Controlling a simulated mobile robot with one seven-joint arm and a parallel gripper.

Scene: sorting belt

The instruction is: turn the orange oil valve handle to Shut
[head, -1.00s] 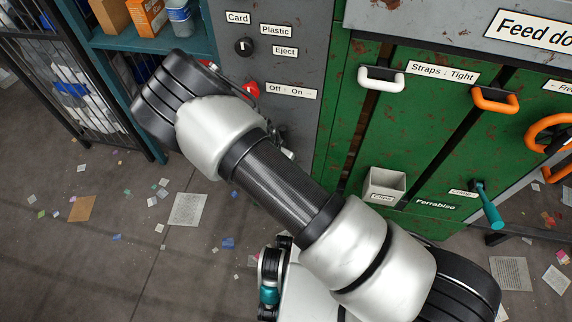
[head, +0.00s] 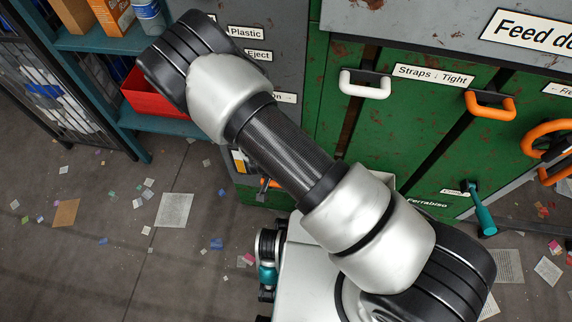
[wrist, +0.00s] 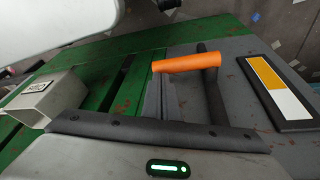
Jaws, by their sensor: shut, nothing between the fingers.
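The orange handle (wrist: 187,63) lies roughly across the wrist view, with a dark lever (wrist: 214,95) at its right end. A bit of orange, apparently the same handle (head: 270,184), shows below my forearm in the head view. My gripper (wrist: 162,82) is shut and empty. Its fingertips are close to the handle's left end; I cannot tell whether they touch it. My arm hides the gripper in the head view. No Shut label is readable.
A yellow and white plate (wrist: 278,88) is right of the handle. A grey box (wrist: 45,100) sticks out at left. In the head view, a white handle (head: 365,87), an orange handle (head: 490,107) and a teal lever (head: 482,212) stand on the green panel.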

